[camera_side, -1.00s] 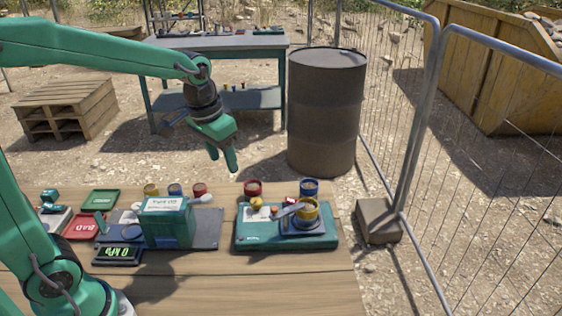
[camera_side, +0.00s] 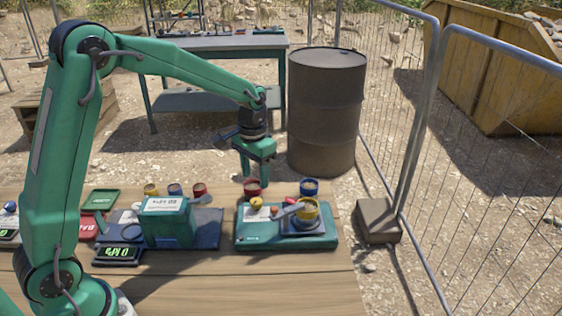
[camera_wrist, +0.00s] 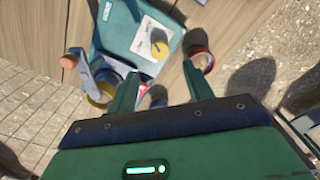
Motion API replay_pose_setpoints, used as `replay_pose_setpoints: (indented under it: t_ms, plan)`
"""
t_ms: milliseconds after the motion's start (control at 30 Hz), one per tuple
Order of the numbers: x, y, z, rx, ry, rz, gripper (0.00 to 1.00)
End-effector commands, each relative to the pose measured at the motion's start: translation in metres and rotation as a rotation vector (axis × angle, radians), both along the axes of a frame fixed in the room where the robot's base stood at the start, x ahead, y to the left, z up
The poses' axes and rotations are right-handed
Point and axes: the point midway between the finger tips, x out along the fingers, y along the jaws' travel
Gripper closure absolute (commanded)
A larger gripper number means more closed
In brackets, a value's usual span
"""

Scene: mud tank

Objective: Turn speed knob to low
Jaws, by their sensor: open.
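The speed knob, which I take to be the yellow round knob (camera_side: 257,203), sits on a pale label at the back left of the teal machine (camera_side: 250,238). In the wrist view the knob (camera_wrist: 160,50) has a dark mark across its top; I cannot read the label around it.
A teal box (camera_side: 168,222) and a display (camera_side: 117,254) are to the left. The table's front is clear; a barrel (camera_side: 326,112) stands behind.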

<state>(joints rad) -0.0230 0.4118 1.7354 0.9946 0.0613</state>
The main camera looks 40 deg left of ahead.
Motion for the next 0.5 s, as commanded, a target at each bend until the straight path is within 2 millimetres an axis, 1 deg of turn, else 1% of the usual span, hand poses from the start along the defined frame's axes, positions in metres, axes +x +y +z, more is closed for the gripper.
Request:
replay_pose_setpoints:
  t_ms: [167,267,500]
  plan:
    - [-0.001,0.0,-0.006,0.0,0.002,0.0,0.49]
    - [-0.001,0.0,-0.013,0.0,0.002,0.0,0.49]
    - [-0.001,0.0,-0.041,0.0,0.004,0.0,0.49]
